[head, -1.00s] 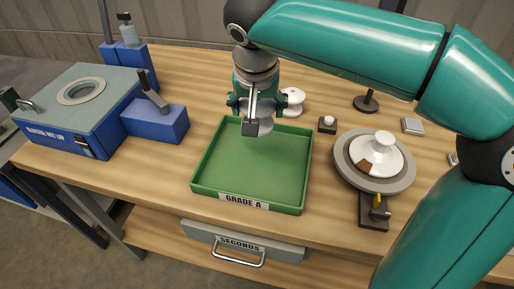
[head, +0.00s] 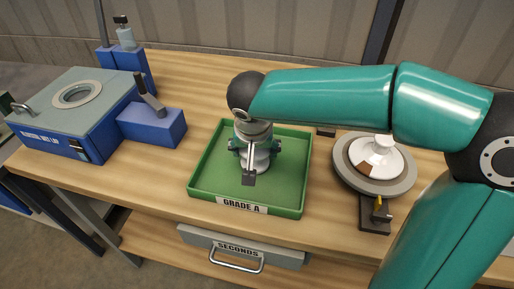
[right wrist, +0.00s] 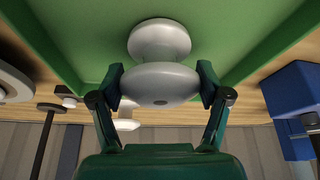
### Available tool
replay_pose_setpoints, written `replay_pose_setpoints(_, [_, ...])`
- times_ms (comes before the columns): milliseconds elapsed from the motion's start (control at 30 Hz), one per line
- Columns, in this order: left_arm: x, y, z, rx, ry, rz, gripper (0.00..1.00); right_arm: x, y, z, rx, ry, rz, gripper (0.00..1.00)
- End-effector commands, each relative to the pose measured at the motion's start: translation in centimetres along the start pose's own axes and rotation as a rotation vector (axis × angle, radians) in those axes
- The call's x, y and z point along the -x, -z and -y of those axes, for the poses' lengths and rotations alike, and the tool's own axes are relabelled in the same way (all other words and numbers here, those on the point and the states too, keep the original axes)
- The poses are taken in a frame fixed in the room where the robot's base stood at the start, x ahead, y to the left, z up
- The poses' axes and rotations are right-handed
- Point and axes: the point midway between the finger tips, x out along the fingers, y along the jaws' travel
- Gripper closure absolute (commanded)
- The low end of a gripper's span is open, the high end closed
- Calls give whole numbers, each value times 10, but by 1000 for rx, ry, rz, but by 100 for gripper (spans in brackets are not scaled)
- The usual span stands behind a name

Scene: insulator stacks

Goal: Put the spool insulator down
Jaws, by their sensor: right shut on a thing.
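The pale grey-white spool insulator (head: 262,160) is in my right gripper (head: 253,168), inside the green tray (head: 198,178) labelled GRADE A. In the right wrist view, the spool insulator (right wrist: 160,42) has two rounded flanges, and the right gripper's fingers (right wrist: 160,86) are shut on the nearer one from both sides. Its far end is close to the green tray floor (right wrist: 75,40); I cannot tell whether it touches. My right gripper and forearm partly hide it in the head view. My left gripper is not in view.
A white insulator (head: 378,152) with a brown patch sits on a round grey turntable (head: 345,178) at the right. A blue box (head: 85,130) with a round opening stands left. A SECONDS drawer (head: 240,247) is below the tray. Another white piece (right wrist: 127,124) stands behind the tray.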

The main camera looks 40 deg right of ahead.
Motion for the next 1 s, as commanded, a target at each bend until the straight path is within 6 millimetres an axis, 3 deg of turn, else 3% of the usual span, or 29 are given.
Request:
replay_pose_setpoints(167, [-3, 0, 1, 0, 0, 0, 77, -2, -1, 0, 0, 1, -1, 86])
replay_pose_setpoints(200, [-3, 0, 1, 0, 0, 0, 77, -2, -1, 0, 0, 0, 0, 21])
replay_pose_setpoints(333, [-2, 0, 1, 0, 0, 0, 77, -2, -1, 0, 0, 0, 1, 0])
replay_pose_setpoints(767, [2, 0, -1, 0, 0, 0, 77, 2, 1, 0, 0, -1, 1, 0])
replay_pose_setpoints(1000, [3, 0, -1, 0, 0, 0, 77, 36, 1, 0, -1, 4, -3, 0])
